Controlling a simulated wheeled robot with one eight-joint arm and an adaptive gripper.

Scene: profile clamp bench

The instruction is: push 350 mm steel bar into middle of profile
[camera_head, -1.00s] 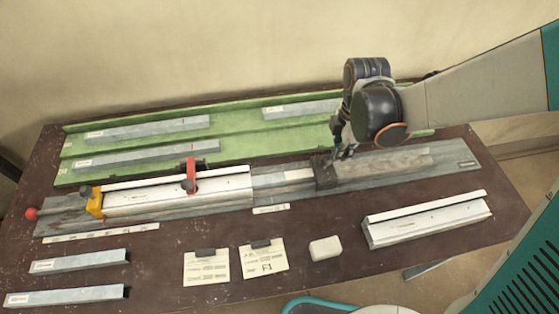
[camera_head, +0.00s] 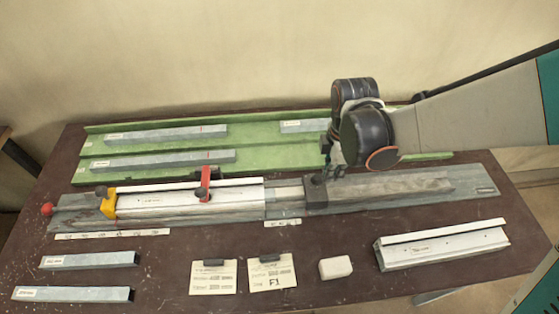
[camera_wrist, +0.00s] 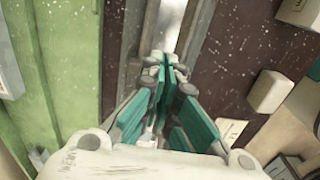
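The white profile (camera_head: 190,200) lies on the long grey bed, held by a red clamp (camera_head: 205,184) and a yellow end piece (camera_head: 108,203). A short length of pale steel bar (camera_head: 288,193) shows right of the profile's open end; how far it reaches inside is hidden. A dark block (camera_head: 316,191) stands at the bar's right end. My gripper (camera_head: 334,170) is low over the bed, at the block; exact contact cannot be told. In the wrist view my gripper's teal fingers (camera_wrist: 164,76) come together at the tips, with the pale bar (camera_wrist: 176,22) running away ahead of them.
A green tray (camera_head: 270,157) with several labelled bars lies behind the bed. A second white profile (camera_head: 440,247) lies front right. Two cards (camera_head: 213,278), a pale block (camera_head: 335,267) and two grey bars (camera_head: 88,260) lie in front.

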